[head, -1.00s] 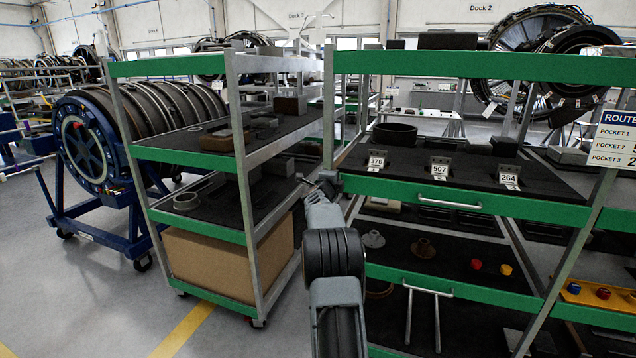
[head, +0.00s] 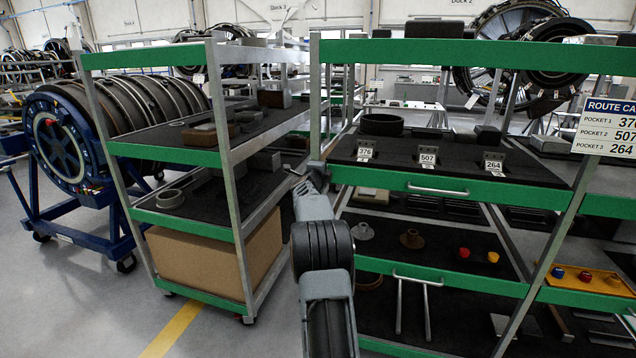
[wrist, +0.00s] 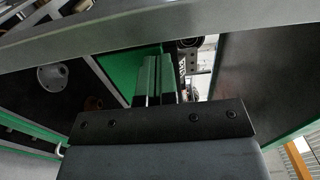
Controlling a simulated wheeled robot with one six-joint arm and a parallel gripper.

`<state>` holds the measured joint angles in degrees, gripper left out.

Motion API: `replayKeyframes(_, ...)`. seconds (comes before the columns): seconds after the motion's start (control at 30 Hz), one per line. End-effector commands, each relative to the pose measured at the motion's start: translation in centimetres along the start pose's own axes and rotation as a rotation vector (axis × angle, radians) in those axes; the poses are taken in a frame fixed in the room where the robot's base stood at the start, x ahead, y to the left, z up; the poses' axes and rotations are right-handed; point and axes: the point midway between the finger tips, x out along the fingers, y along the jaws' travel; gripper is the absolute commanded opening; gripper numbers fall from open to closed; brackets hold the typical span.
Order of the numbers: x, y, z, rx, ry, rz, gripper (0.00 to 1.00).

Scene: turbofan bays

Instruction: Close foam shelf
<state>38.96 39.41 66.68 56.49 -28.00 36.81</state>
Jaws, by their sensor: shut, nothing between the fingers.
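The foam shelf (head: 463,160) is the upper tray of the right rack, with a black foam bed, a green front edge and a silver handle (head: 436,190). Tags 376, 507 and 264 stand along its front. The shelf appears pulled out towards me. My gripper (head: 317,172) is at the left front corner of this shelf, beside the rack's left post. In the wrist view my gripper (wrist: 156,70) is shut and empty, its two fingers close together. Green and grey rack parts are close around it. Whether it touches the shelf I cannot tell.
A lower shelf (head: 400,259) holds a pale flange, a brown flange and red and yellow caps. Another rack (head: 190,241) with a cardboard box stands close to the left. A blue engine stand (head: 85,215) is further left. Grey floor (head: 60,315) is clear at the front left.

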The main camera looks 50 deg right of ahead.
Motion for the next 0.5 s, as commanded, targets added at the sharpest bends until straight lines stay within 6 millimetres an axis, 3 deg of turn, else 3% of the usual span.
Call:
replayKeyframes(0.17,-3.1,0.8,-0.4,0.001,0.010,0.002,0.00)
replayKeyframes(0.5,-9.6,0.5,-0.5,0.000,0.014,0.006,0.00)
